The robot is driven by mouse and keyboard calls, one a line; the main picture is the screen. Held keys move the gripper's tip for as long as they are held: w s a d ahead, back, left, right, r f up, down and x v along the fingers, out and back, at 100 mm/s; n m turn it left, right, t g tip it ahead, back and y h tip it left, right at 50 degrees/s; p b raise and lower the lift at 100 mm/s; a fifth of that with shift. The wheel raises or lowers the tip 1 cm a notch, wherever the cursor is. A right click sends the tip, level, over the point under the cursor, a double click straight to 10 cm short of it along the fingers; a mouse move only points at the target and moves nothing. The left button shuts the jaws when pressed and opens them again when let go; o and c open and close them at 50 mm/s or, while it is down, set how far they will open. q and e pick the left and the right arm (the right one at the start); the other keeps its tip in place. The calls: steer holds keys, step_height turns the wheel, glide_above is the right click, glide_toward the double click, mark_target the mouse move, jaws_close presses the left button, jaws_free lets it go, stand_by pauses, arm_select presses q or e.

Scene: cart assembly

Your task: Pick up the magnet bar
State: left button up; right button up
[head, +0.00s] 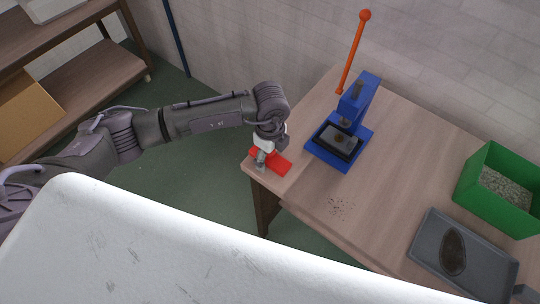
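A flat red bar (279,164), which I take to be the magnet bar, lies at the left corner of the wooden table (300,200). My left gripper (268,156) is right at it, pointing down, and covers part of the bar. One pale finger shows in front of the bar and a darker part of the gripper is behind it. I cannot tell whether the fingers press on the bar or stand apart from it. The bar looks to be at table height. My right gripper is not in view.
A blue press (367,98) with an orange lever stands right of the bar. Dark crumbs (340,207) lie on the table. A green bin (494,157) of grains and a grey tray (425,246) with a dark patch are further right. A shelf (85,85) stands at left.

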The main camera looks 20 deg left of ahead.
arm_select(q)
jaws_close()
steer(key=shift+r, duration=0.1)
steer(key=shift+r, duration=0.45)
step_height(320, 180, up, 2)
steer(key=shift+w+r+b, duration=0.1)
steer(key=shift+r+b, duration=0.15)
steer(key=shift+b, duration=0.4)
steer(key=d+r+b, duration=0.1)
steer(key=d+r, duration=0.2)
steer(key=d, duration=0.3)
steer(key=s+d+r+b, duration=0.1)
steer(key=d+r, duration=0.3)
steer(key=d, duration=0.1)
steer(key=shift+s+d+r+b, duration=0.15)
steer(key=shift+d+r+b, duration=0.1)
steer(key=shift+d+b, duration=0.15)
steer(key=shift+a, duration=0.1)
